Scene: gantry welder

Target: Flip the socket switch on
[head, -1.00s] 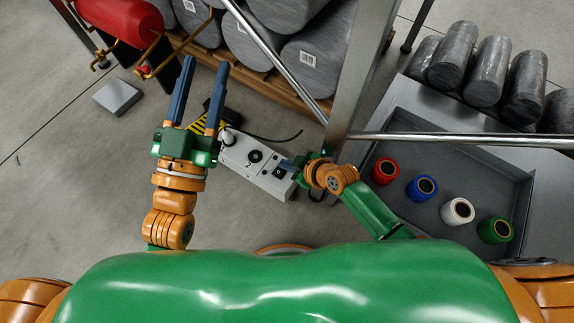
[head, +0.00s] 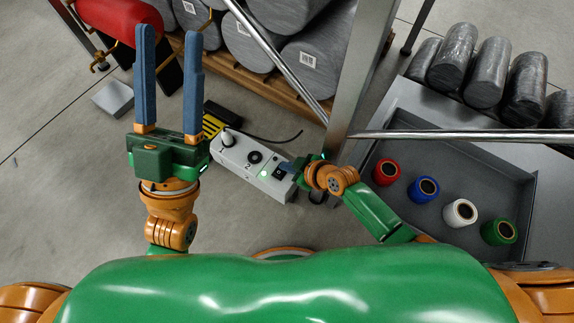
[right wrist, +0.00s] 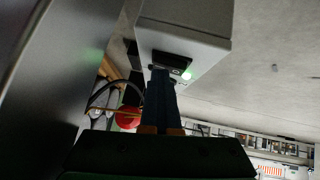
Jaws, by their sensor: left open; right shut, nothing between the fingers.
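My left gripper (head: 170,35) is open and empty, left of the box.
A steel post (head: 362,75) and a horizontal bar (head: 450,135) stand close to my right arm. A grey tray (head: 430,236) holds several coloured spools. Wrapped grey rolls (head: 255,40) lie on a pallet behind. A red cylinder (head: 120,20) is at upper left.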

